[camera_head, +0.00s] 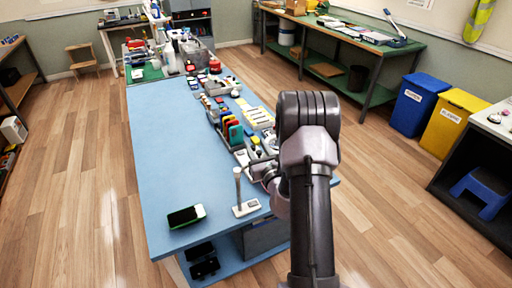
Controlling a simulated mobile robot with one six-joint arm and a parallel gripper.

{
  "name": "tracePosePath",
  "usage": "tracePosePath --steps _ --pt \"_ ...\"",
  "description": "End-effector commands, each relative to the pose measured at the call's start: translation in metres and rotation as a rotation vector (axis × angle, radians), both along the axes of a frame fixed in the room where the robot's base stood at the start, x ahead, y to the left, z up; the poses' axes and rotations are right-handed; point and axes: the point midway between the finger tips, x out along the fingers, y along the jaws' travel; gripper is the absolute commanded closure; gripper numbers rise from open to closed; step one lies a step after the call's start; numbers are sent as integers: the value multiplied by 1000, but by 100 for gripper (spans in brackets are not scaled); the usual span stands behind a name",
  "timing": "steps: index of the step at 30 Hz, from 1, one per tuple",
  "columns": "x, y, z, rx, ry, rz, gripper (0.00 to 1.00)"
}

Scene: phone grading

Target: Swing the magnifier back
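I cannot clearly make out the magnifier's lens. A short upright post (238,187) on a white base (246,208) stands near the front right of the blue bench (175,150); whether it belongs to the magnifier I cannot tell. My arm rises in the foreground and hides part of the bench's right side. My gripper (264,172) is partly visible left of the arm, close to the right edge of the bench and right of the post. Its fingers are too small and covered to show whether they are open or shut.
A phone with a green edge (186,216) lies at the bench's front left. Trays and coloured items (232,130) crowd the bench's right side. Dark devices (203,262) lie on a lower shelf. Blue (415,103) and yellow (452,122) bins stand right. The bench's left middle is clear.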

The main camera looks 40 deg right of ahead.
Motion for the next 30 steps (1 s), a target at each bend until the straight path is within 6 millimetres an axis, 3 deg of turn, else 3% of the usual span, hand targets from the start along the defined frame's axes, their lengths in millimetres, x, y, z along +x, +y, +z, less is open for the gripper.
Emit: tracePosePath --steps 8,15,30 --pt "2 -1 0 1 0 0 60" --pt "2 -1 0 0 0 0 100" --pt "2 -1 0 0 1 1 100"
